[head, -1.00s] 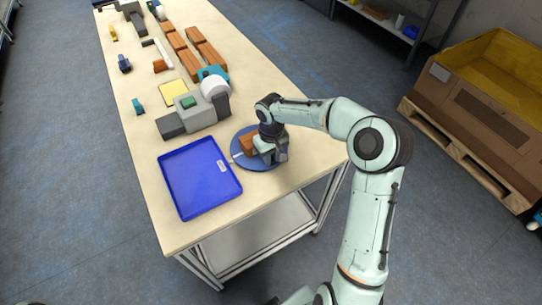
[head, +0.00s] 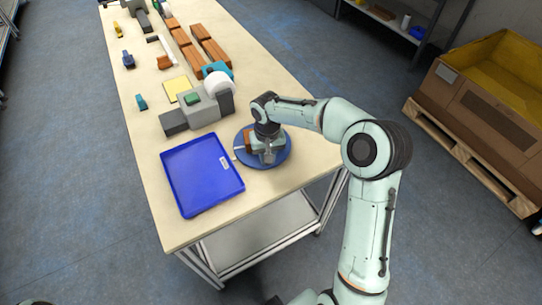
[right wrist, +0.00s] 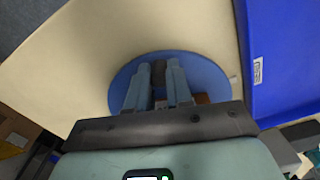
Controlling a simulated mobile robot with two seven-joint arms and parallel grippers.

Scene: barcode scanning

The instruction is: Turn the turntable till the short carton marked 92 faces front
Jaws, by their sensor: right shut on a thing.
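The blue round turntable (head: 284,158) lies on the table at its right edge, and also shows in the right wrist view (right wrist: 218,80). My right gripper (head: 268,158) points down over it. In the right wrist view its two fingers (right wrist: 158,72) are shut on a dark piece (right wrist: 158,80) standing on the disc. A brown carton (head: 248,140) shows partly beside the gripper in the head view; a sliver of brown (right wrist: 203,99) shows by the fingers in the wrist view. No number is readable, and the gripper hides most of what stands there. My left gripper is out of view.
An empty blue tray (head: 205,192) lies just left of the turntable. A grey machine with a white roll (head: 219,82) stands behind it. Several brown blocks (head: 186,58) line the far table. A small white strip (head: 239,149) lies at the disc's left edge.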

